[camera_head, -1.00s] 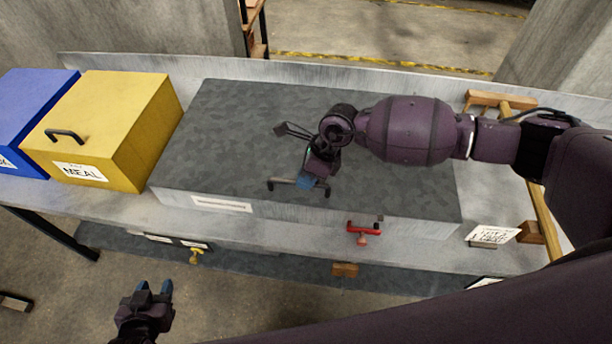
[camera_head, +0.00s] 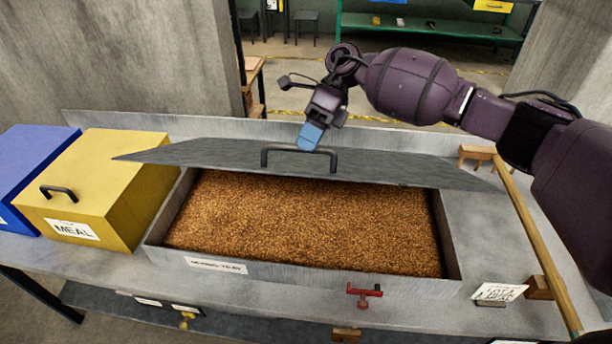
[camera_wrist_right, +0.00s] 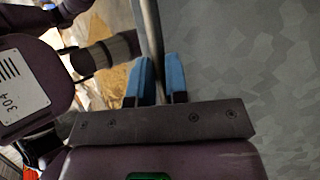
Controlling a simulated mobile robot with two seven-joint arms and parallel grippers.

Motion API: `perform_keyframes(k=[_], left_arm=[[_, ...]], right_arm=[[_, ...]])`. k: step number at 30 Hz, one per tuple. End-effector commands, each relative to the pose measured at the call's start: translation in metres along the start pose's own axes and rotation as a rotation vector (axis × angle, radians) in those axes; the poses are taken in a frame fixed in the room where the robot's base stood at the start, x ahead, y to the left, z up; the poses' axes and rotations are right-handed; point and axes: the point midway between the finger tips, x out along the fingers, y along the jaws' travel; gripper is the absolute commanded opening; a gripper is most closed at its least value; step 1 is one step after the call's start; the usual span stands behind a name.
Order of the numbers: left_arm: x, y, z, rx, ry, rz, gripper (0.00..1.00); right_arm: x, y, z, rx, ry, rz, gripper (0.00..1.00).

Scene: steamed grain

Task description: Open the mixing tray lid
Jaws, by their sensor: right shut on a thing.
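The mixing tray (camera_head: 300,275) is a grey metal box on the table, full of brown grain (camera_head: 310,220). Its dark grey lid (camera_head: 215,152) is tilted up, with its front edge raised well above the tray and the grain showing beneath. The black lid handle (camera_head: 334,160) is on the lid's front part. My right gripper (camera_head: 311,138) is shut on this handle with its blue fingertips. In the right wrist view the blue fingers (camera_wrist_right: 160,80) stand on both sides of the handle bar (camera_wrist_right: 150,35), beside the lid's grey face (camera_wrist_right: 245,60). My left gripper is out of view.
A yellow MEAL box (camera_head: 105,190) and a blue box (camera_head: 30,165) stand left of the tray. A red valve-like handle (camera_head: 364,292) sits at the tray's front. A long wooden-handled tool (camera_head: 535,235) and a label card (camera_head: 500,292) lie at right.

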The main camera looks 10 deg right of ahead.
Motion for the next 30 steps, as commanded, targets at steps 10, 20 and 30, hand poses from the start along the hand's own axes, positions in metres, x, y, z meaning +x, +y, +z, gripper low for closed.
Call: perform_keyframes(k=[10,20,30], left_arm=[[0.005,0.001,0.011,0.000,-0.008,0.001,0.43],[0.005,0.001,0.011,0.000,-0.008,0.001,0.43],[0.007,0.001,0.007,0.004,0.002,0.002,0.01]], right_arm=[[-0.032,-0.002,0.013,0.000,-0.003,-0.006,0.00],[-0.034,-0.003,0.013,0.001,-0.003,-0.008,0.00],[-0.034,-0.004,0.013,0.002,-0.003,-0.009,0.00]])
